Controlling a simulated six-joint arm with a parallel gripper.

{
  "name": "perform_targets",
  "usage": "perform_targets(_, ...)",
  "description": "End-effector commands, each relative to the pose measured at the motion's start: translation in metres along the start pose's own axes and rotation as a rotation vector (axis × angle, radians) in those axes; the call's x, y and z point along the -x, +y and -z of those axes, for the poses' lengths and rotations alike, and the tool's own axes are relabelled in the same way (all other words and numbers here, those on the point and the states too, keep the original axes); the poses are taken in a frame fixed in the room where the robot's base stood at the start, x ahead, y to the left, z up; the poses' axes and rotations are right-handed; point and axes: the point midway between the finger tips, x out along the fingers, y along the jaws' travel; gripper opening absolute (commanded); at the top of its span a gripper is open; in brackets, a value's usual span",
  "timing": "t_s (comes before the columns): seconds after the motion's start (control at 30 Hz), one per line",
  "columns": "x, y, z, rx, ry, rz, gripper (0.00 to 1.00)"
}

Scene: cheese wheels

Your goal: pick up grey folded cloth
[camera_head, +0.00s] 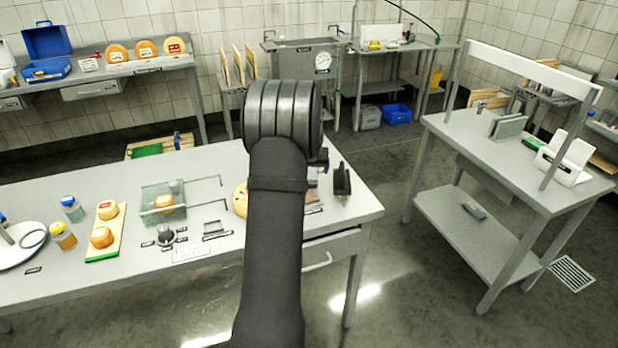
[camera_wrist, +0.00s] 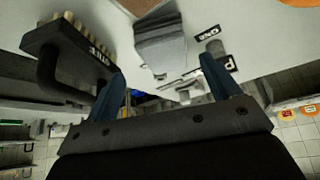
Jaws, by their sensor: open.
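The grey folded cloth (camera_wrist: 160,42) shows in the wrist view as a layered grey stack on the pale table top, at upper middle. My gripper (camera_wrist: 163,78) is open and empty, with its two blue-grey fingers apart. The cloth lies beyond the fingertips, in line with the gap between them and not held. In the head view my arm covers most of that spot and hides the fingers. Only a small greyish patch shows right of the arm there, too little to be sure of.
A black brush (camera_wrist: 70,50) stands close left of the cloth in the wrist view, and also shows in the head view (camera_head: 341,180). A small label (camera_wrist: 207,31) lies right of the cloth. A glass box (camera_head: 163,203) and a board with cheeses (camera_head: 106,232) stand farther left on the table.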

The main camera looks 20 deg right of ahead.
Motion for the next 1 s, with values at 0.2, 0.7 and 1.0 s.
perform_targets(0.2, -0.016, 0.000, 0.000, 0.000, 0.000, 0.000, 0.82)
perform_targets(0.7, -0.065, -0.007, 0.011, 0.001, 0.000, 0.002, 0.82)
perform_targets(1.0, -0.067, -0.007, 0.011, 0.001, 0.000, 0.002, 0.76)
